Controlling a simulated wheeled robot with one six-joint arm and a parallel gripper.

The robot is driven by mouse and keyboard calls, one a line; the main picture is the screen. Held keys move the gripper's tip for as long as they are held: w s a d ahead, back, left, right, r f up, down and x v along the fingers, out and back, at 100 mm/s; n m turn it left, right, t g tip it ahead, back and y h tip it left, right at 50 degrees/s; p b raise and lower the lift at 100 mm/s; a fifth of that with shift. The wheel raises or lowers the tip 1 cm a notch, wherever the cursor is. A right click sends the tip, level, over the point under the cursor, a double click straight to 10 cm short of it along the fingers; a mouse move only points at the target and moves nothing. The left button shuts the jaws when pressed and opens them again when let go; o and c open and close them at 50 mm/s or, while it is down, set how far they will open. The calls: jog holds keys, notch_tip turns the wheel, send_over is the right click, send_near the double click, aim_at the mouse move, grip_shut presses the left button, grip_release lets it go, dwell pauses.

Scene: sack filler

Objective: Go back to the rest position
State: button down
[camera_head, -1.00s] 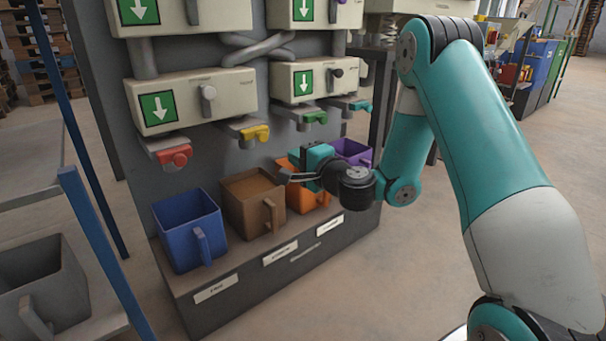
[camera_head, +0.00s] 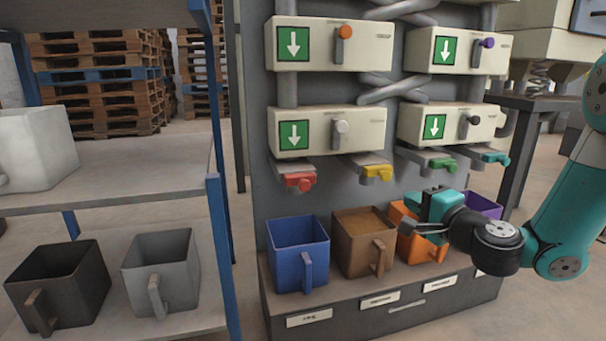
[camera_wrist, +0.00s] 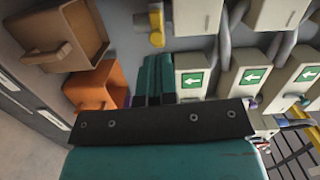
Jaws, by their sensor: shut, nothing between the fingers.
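My gripper (camera_head: 432,228) is shut and empty in the head view. It is in front of the orange bin (camera_head: 424,248) and hides part of it. In the wrist view my gripper (camera_wrist: 154,80) points toward the machine, with the orange bin (camera_wrist: 98,86) to its left. My teal arm reaches in from the right edge of the head view.
The sack filler (camera_head: 262,90) has green-arrow boxes and coloured valves. Below stand a blue bin (camera_head: 290,235), a brown bin (camera_head: 350,255) and a purple bin (camera_head: 484,205). A shelf (camera_head: 150,165) at left holds grey and black bins. Pallets (camera_head: 100,95) stand behind.

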jog(key=s+a+r+n+g+y+p, duration=0.3)
jog(key=s+a+r+n+g+p, duration=0.15)
jog(key=s+a+n+g, duration=0.3)
jog(key=s+a+r+n+g+y+p, duration=0.35)
jog(key=s+a+r+n, duration=0.35)
jog(key=a, duration=0.3)
jog(key=s+d+r+n+g+h+p, duration=0.2)
jog(key=s+n+g+h, duration=0.15)
jog(key=s, duration=0.45)
jog(key=s+d+r+n+g+h+p, duration=0.1)
jog(key=s+d+n+g+h+p, duration=0.2)
jog(key=s, duration=0.5)
notch_tip(320, 180, up, 38)
jog(key=s+h+p, duration=0.1)
jog(key=p, duration=3.6)
jog(key=shift+f, duration=0.2)
